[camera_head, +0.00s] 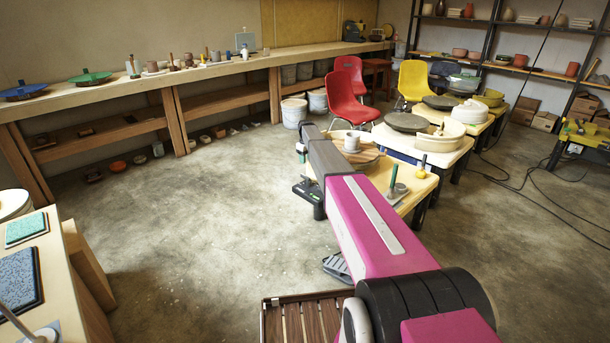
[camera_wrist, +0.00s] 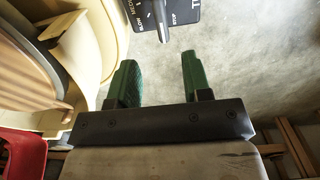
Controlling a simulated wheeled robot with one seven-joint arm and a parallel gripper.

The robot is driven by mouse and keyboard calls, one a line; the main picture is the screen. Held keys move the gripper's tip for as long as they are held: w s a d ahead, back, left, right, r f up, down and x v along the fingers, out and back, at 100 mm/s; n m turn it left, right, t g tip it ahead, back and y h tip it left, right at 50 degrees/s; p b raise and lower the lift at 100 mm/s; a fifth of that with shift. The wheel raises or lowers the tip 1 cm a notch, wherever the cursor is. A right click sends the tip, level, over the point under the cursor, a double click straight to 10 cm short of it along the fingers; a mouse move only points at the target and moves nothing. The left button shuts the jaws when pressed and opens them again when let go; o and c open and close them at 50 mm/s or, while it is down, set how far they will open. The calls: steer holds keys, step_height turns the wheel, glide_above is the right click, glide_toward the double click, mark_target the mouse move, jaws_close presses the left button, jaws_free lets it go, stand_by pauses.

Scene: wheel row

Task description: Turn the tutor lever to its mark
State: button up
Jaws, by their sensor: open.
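The lever (camera_wrist: 160,22) is a grey bar on a black panel (camera_wrist: 184,11) with white lettering, at the top of the wrist view. It points down in the picture, between a label at its left that seems to read SLOW and one at its right that seems to read STOP. The upper panel is cut off by the frame, and I cannot tell which mark is meant. My gripper (camera_wrist: 159,66) is open and empty. Its two green fingers are apart, with the lever's end beyond their tips and roughly centred between them.
A cream wheel basin (camera_wrist: 90,35) lies close beside the left finger. A red seat (camera_wrist: 22,155) is at lower left. In the head view, wheels on tables stand right of my arm, with red chairs (camera_head: 347,95) behind. The concrete floor (camera_head: 200,215) at left is clear.

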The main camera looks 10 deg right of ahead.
mark_target(306, 176)
step_height(306, 176, down, 11)
steer(key=shift+r, duration=0.2)
stand_by(0.3)
steer(key=shift+c, duration=0.3)
jaws_close()
